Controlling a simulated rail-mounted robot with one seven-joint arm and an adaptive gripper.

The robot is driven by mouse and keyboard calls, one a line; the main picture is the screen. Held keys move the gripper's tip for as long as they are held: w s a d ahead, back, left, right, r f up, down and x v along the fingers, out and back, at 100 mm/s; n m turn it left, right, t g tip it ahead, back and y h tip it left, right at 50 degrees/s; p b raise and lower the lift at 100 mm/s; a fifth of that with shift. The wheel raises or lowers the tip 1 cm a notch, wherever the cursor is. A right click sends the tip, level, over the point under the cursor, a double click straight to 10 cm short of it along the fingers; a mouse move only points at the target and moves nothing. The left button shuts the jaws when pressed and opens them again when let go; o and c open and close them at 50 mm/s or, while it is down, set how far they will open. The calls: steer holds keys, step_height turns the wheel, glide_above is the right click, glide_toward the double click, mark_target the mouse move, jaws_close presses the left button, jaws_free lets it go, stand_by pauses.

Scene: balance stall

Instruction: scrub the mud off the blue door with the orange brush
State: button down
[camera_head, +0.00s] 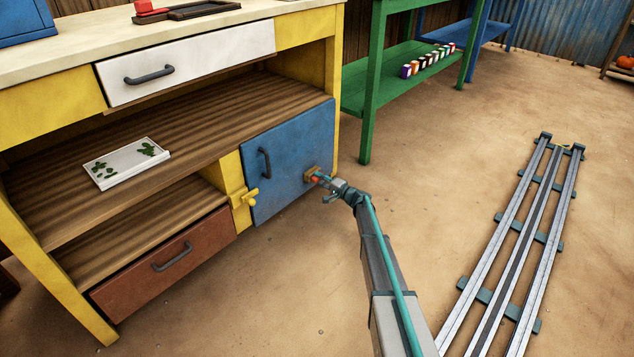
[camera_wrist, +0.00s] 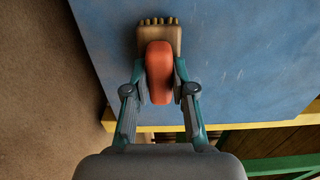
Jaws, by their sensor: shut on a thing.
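The blue door (camera_head: 287,150) is shut at the lower right of the yellow cabinet, with a dark handle on its left side. My gripper (camera_head: 318,179) is at the door's lower right part. In the wrist view, my gripper (camera_wrist: 160,90) is shut on the orange brush (camera_wrist: 159,70) by its orange handle. The brush's tan head and bristles (camera_wrist: 158,24) are against or very close to the blue door (camera_wrist: 235,60); I cannot tell whether they touch. No brown mud shows on the visible door, only a few faint pale marks in the wrist view.
A yellow latch (camera_head: 247,197) sits left of the door. A white tray with green pieces (camera_head: 127,163) lies on the wooden shelf. A brown drawer (camera_head: 165,262) is below. A green shelf (camera_head: 405,75) holds several small containers. Rails (camera_head: 515,245) run along the floor at right.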

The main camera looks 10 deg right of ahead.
steer(key=w+d, duration=0.2)
steer(key=d, duration=0.1)
steer(key=shift+w+d, duration=0.1)
steer(key=shift+w, duration=0.2)
stand_by(0.3)
steer(key=shift+s+a, duration=1.2)
steer(key=shift+a, duration=0.15)
steer(key=shift+s+a, duration=0.7)
steer(key=shift+a, duration=0.35)
steer(key=shift+s+a, duration=0.7)
steer(key=shift+a, duration=0.3)
steer(key=shift+s+a, duration=0.7)
steer(key=shift+a, duration=0.35)
steer(key=shift+s, duration=0.1)
